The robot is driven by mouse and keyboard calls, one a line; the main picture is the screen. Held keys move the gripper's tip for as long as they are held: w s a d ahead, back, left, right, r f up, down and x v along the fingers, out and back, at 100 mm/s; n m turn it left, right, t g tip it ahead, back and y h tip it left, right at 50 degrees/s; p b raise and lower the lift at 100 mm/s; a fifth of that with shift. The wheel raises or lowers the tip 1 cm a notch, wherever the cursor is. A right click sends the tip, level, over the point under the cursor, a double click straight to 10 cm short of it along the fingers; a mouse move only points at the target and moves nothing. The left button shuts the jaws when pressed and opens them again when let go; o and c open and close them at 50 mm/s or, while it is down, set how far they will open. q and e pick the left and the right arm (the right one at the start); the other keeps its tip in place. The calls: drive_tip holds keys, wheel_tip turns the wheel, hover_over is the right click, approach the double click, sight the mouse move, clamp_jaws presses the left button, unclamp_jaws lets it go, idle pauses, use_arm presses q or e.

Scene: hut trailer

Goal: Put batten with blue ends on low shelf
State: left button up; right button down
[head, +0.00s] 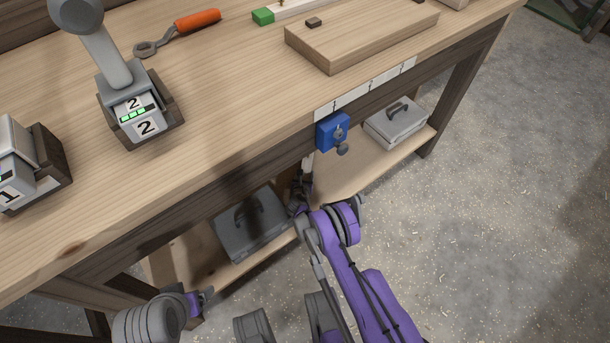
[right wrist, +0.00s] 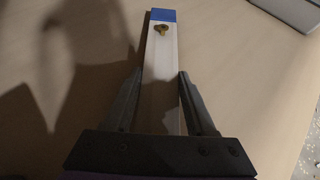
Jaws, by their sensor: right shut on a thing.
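The batten (right wrist: 162,60) is a pale strip with a blue end (right wrist: 163,15) and a small brass-coloured fitting near that end. My right gripper (right wrist: 156,88) is shut on it, with one finger along each side. In the head view my right gripper (head: 301,195) reaches under the bench front, and a short pale piece of the batten (head: 307,164) shows beyond it. The low shelf (head: 345,170) is a light wood board under the bench. The batten lies over this board; I cannot tell whether it touches. Part of my left arm (head: 165,315) shows at lower left; its jaw state is unclear.
Grey cases stand on the shelf, one at left (head: 250,235) and one at right (head: 396,122). On the benchtop lie a green-ended batten (head: 290,10), a wood block (head: 350,42) and an orange-handled tool (head: 190,22).

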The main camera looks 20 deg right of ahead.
drive_tip(key=shift+c, duration=1.1)
unclamp_jaws()
drive_tip(key=shift+r, duration=0.1)
drive_tip(key=p+v, duration=0.2)
drive_tip(key=v, duration=0.9)
drive_tip(key=shift+s+a+p, duration=0.15)
drive_tip(key=shift+s+p, duration=0.15)
drive_tip(key=shift+p, duration=0.1)
drive_tip(key=shift+s+r, duration=0.1)
